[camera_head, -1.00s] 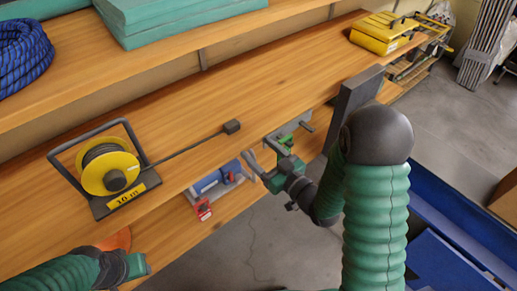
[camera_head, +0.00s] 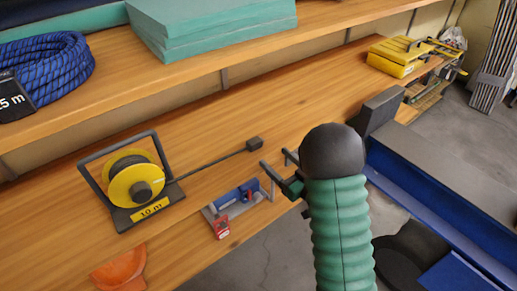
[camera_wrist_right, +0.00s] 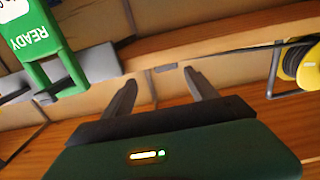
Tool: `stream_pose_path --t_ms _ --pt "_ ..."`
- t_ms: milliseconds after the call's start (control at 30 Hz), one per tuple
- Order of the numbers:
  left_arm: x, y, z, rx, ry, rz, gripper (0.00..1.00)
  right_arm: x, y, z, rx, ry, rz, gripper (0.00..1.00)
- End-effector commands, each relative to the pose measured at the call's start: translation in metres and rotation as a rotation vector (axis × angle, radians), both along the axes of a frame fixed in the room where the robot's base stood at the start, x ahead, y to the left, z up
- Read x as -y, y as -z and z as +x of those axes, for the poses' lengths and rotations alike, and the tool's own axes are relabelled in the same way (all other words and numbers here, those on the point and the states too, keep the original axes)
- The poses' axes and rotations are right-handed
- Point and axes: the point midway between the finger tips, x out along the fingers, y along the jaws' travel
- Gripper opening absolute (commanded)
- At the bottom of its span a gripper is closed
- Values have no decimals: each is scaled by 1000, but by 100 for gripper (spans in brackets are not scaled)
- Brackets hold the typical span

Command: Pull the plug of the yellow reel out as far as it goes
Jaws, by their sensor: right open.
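The yellow reel (camera_head: 122,186), in a black frame with a "10 m" label, stands on the wooden shelf at left. It also shows at the right edge of the right wrist view (camera_wrist_right: 291,62). A dark cord runs from it rightward to a small dark plug (camera_head: 254,144) above the shelf. My right gripper (camera_head: 275,158) is open, its fingertips just short of the plug and apart from it. In the right wrist view, a small dark block, apparently the plug (camera_wrist_right: 166,67), shows beyond the gap between the fingertips (camera_wrist_right: 159,76). My left gripper is not in view.
A grey holder with a blue item (camera_head: 236,198) and a red box (camera_head: 222,228) sits at the shelf's front edge. An orange object (camera_head: 120,269) lies front left. A blue rope coil (camera_head: 45,72) and teal boxes (camera_head: 212,30) are above. A green "READY" piece (camera_wrist_right: 42,38) shows at left.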

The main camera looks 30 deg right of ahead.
Motion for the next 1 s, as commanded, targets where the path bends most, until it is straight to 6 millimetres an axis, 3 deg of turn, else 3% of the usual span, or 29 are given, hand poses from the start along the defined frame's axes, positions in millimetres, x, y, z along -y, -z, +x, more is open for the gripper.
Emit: stream_pose_path --t_ms 100,300,433,700,1000 --pt "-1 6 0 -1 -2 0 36 -7 0 32 3 -8 -3 67" --pt "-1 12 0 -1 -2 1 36 -5 2 73 2 -4 2 67" --pt "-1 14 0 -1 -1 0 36 -4 2 84 1 -2 6 67" --pt "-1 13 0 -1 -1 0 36 -7 0 87 0 -2 3 67" --pt "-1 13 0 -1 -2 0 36 -6 1 86 0 -2 4 28"
